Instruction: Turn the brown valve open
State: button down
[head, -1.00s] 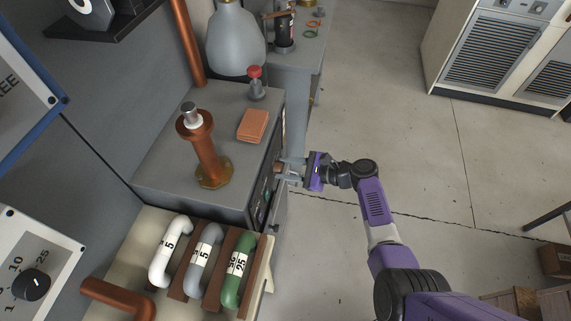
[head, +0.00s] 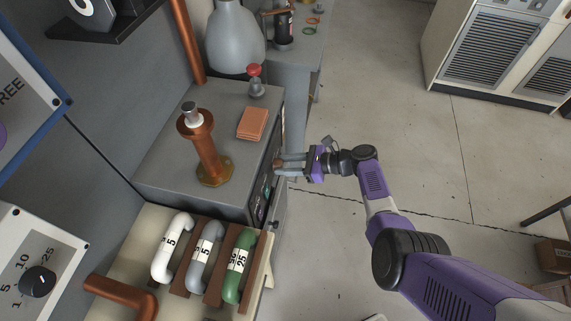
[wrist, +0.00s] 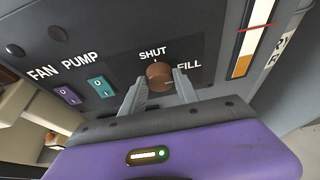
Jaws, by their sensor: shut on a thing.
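The brown valve (wrist: 159,75) is a round knob on the dark front panel of the grey cabinet (head: 235,108). In the wrist view it sits between the labels SHUT, above it, and FILL, to its right. My gripper (wrist: 158,82) has one finger on each side of the knob and is shut on it. In the head view my gripper (head: 282,163) reaches the cabinet's right face from the right. The knob is mostly hidden there by the fingers.
FAN and PUMP switches (wrist: 101,87) are left of the knob, and a vertical gauge (wrist: 252,38) is to its upper right. A copper post (head: 207,150) stands on the cabinet. Coloured pipe handles (head: 236,265) lie in front. Open floor (head: 400,120) is to the right.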

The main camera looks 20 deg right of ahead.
jog(key=c, duration=0.9)
grip_release()
jog(key=shift+v, duration=3.95)
